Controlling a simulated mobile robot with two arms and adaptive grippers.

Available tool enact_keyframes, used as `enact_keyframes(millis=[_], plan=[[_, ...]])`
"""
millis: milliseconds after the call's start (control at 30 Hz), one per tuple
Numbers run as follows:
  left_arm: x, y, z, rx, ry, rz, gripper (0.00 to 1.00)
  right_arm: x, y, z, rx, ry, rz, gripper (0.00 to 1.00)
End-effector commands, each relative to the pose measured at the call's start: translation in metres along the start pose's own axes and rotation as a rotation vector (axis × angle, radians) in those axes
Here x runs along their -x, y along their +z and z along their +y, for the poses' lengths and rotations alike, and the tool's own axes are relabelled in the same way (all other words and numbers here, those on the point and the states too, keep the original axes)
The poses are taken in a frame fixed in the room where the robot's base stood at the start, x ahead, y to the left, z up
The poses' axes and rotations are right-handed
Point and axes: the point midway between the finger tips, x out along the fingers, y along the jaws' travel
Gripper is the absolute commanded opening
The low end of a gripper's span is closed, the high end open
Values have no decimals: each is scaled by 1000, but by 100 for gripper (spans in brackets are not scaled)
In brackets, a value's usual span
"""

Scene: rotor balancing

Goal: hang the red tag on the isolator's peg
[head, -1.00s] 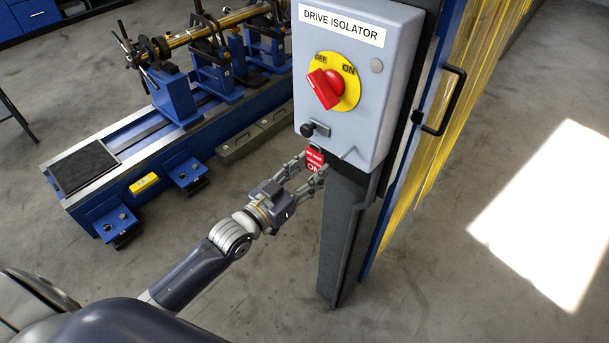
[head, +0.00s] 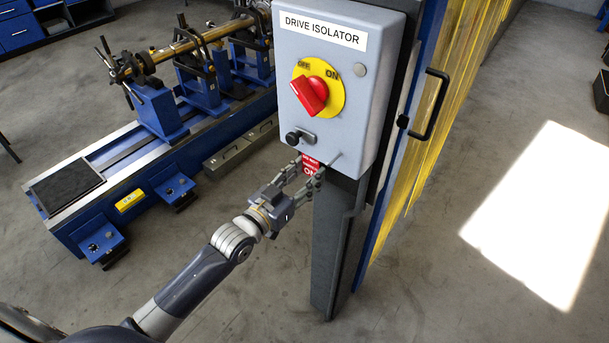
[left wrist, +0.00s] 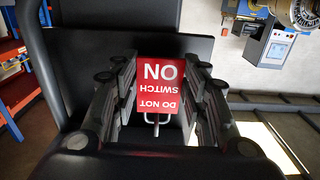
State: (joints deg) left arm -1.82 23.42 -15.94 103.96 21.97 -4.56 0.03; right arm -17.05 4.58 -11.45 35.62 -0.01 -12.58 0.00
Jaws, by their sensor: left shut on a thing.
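The red tag (head: 310,164) with white lettering is held between the fingertips of my left gripper (head: 307,176). In the left wrist view the tag (left wrist: 160,85) reads "DO NOT SWITCH ON" upside down, and a thin metal loop (left wrist: 155,121) shows at its lower edge. The isolator (head: 340,50) is a grey box on a dark post. My right gripper is not in view.
A red handle on a yellow disc (head: 312,92) and a black knob (head: 293,138) are on the isolator's front, above the tag. The dark post (head: 335,250) stands below. A blue machine bed (head: 120,160) lies at the left. Open floor is in front.

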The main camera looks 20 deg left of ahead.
Motion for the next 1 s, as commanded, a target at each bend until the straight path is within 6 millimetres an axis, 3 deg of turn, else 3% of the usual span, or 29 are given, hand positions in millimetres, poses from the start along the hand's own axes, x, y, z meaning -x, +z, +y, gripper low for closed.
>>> enact_keyframes(millis=[467, 500, 567, 1000], plan=[[0, 0, 0, 0, 0, 0, 25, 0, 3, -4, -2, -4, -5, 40], [0, 0, 0, 0, 0, 0, 50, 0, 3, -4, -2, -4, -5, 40], [0, 0, 0, 0, 0, 0, 63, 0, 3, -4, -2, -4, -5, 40], [5, 1, 0, 0, 0, -2, 64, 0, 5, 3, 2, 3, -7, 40]])
